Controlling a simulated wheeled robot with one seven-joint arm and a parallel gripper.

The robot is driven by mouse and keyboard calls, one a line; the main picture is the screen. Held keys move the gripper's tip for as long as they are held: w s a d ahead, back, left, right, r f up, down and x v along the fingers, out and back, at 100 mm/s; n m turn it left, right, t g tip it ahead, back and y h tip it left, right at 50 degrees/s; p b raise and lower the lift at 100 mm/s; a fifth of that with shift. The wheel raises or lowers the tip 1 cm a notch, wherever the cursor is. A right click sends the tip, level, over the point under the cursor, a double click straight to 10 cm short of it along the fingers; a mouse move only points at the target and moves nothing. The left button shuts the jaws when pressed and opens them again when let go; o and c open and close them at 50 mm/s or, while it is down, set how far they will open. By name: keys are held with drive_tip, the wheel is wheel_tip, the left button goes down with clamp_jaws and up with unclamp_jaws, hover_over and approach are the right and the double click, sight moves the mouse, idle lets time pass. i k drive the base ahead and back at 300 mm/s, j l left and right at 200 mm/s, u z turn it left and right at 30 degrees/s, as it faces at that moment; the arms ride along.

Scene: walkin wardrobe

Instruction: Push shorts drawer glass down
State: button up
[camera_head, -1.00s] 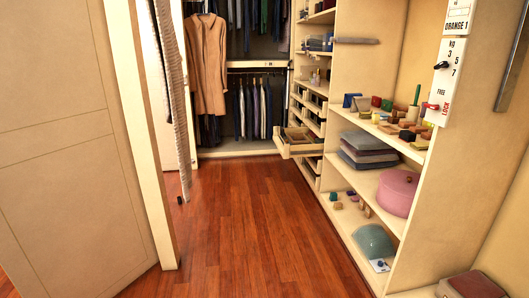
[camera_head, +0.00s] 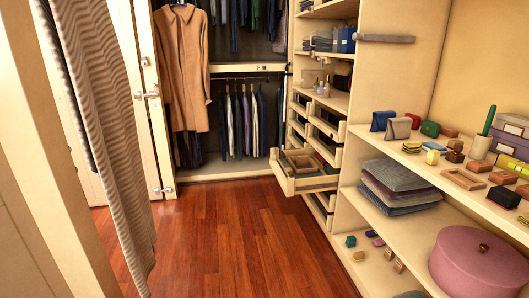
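A bank of pale wooden drawers stands at the back, right of the hanging clothes. I cannot tell which one is the shorts drawer or which glass is meant. My gripper is not in view.
A striped curtain (camera_head: 105,130) hangs close on the left. The wooden floor (camera_head: 220,245) ahead is clear. Right shelves hold small boxes, folded clothes (camera_head: 397,184) and a pink round box (camera_head: 478,262). A brown coat (camera_head: 182,65) hangs at the back.

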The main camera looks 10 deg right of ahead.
sight(281, 156)
drive_tip(key=i+j+z, duration=0.1)
drive_tip(key=i+z, duration=0.2)
drive_tip(key=i, duration=0.2)
drive_tip(key=i+j+z, duration=0.3)
drive_tip(key=i, duration=0.2)
drive_tip(key=i+j+z, duration=0.25)
drive_tip(key=i, duration=0.2)
drive_tip(key=i+j+u, duration=0.1)
drive_tip(key=i+j, duration=0.15)
drive_tip(key=i, duration=0.15)
drive_tip(key=i+j, duration=0.25)
drive_tip(key=i, duration=0.2)
drive_tip(key=i+j+u, duration=0.15)
drive_tip(key=i, duration=0.25)
drive_tip(key=i+j+u, duration=0.1)
drive_tip(key=i+j, duration=0.2)
drive_tip(key=i, duration=0.15)
drive_tip(key=i+j, duration=0.5)
